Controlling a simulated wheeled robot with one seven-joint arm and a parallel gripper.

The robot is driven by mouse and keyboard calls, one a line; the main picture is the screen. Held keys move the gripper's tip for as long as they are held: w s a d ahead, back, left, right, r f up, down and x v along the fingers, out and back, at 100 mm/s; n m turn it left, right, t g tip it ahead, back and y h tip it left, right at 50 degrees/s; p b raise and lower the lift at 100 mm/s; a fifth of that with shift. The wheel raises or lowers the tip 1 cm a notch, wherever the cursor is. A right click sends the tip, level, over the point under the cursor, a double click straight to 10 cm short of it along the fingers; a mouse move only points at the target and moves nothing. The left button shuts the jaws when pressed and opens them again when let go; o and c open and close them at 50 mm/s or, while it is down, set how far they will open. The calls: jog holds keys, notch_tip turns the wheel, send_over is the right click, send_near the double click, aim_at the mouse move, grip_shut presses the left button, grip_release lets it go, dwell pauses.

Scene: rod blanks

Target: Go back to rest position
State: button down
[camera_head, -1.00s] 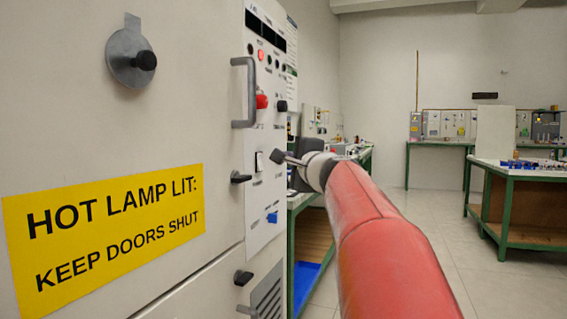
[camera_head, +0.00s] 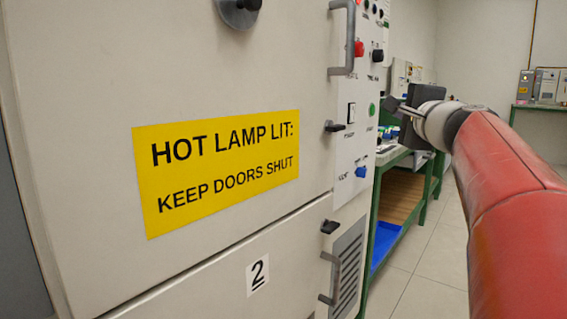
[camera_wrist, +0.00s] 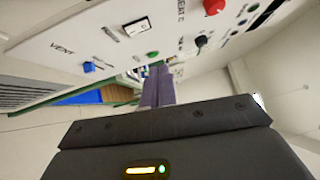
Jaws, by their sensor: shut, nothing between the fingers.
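My gripper (camera_head: 393,105) is at the end of my red arm, at the right of the head view. It is in front of the cabinet's control panel (camera_head: 361,130), with a gap that I cannot measure. In the wrist view my gripper's fingers (camera_wrist: 158,84) are together, with nothing between them. The panel also shows in the wrist view (camera_wrist: 115,45), with a white rocker switch, a green button, a red knob and a blue knob.
A large cream cabinet (camera_head: 90,90) with a yellow warning label (camera_head: 217,172) fills the left. Green-framed benches (camera_head: 376,215) stand behind the panel, one with a blue tray (camera_head: 384,243) on its lower shelf. Open floor (camera_head: 425,270) lies to the right.

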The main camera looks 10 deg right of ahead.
jog(key=s+a+f+n+g+y+p, duration=0.25)
jog(key=s+a+f+n, duration=0.2)
jog(key=a+f, duration=0.35)
jog(key=s+a+f+n+g+y+p, duration=0.1)
jog(key=s+a+f+n+g+y, duration=0.2)
jog(key=a+f+n, duration=0.5)
jog(key=s+a+f+n+g+h+p, duration=0.2)
jog(key=s+f+n+g, duration=0.1)
jog(key=s+f, duration=0.4)
jog(key=s+a+f+n+g+h+p, duration=0.1)
jog(key=s+f+n+g, duration=0.3)
jog(key=s+f, duration=0.4)
jog(key=s+a+g+h, duration=0.1)
jog(key=s, duration=0.2)
jog(key=shift+f+p, duration=0.3)
jog(key=shift+p, duration=0.05)
jog(key=shift+a, duration=0.1)
